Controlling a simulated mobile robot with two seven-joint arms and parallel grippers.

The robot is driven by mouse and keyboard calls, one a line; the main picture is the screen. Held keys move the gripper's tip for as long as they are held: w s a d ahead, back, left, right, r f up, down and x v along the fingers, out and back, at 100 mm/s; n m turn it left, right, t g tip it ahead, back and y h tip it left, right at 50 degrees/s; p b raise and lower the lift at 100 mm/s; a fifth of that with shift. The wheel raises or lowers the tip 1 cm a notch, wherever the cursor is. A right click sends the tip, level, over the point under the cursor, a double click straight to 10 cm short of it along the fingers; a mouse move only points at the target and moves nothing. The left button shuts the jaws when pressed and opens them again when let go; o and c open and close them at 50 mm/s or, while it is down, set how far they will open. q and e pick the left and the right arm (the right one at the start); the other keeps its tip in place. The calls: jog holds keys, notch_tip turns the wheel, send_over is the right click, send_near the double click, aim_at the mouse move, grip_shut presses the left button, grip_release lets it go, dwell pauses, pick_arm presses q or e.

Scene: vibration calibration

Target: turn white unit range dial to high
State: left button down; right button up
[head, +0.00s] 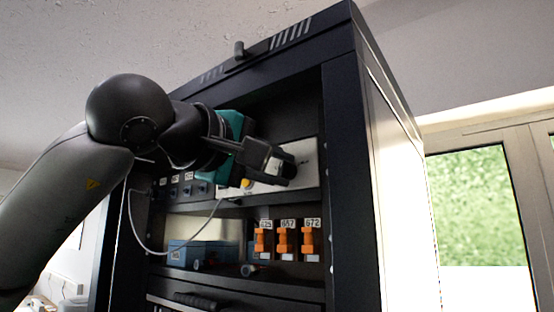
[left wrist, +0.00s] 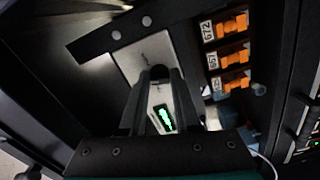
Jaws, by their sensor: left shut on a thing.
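The white unit (head: 309,153) is set in the upper bay of a dark rack, its face largely covered by my gripper in the head view. It also shows in the left wrist view (left wrist: 128,62), with a lit green display (left wrist: 164,118) between my fingers. My left gripper (head: 284,168) reaches in from the left, its fingers at the unit's face. In the left wrist view the fingertips (left wrist: 160,74) close on a dark round knob, which seems to be the range dial. The dial's marks and pointer are hidden, so its setting cannot be read. My right gripper is out of view.
Orange blocks labelled 657 (head: 287,240) and 672 (head: 310,240) stand on the shelf below, with another beside them. A blue box (head: 200,253) sits left of them. A pale cable (head: 207,222) hangs below my gripper. The rack's right post (head: 349,190) is close.

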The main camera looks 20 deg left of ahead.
pick_arm(q)
jog(key=m+p, duration=0.1)
jog(key=m, duration=0.3)
jog(key=shift+m, duration=0.3)
jog(key=shift+m+p, duration=0.85)
jog(key=shift+m, duration=1.15)
jog(key=shift+f, duration=0.1)
jog(key=c, duration=0.6)
grip_release()
jog(key=shift+c, duration=0.2)
jog(key=b+v, duration=0.3)
jog(key=v, duration=1.2)
jog(key=shift+s+a, duration=0.1)
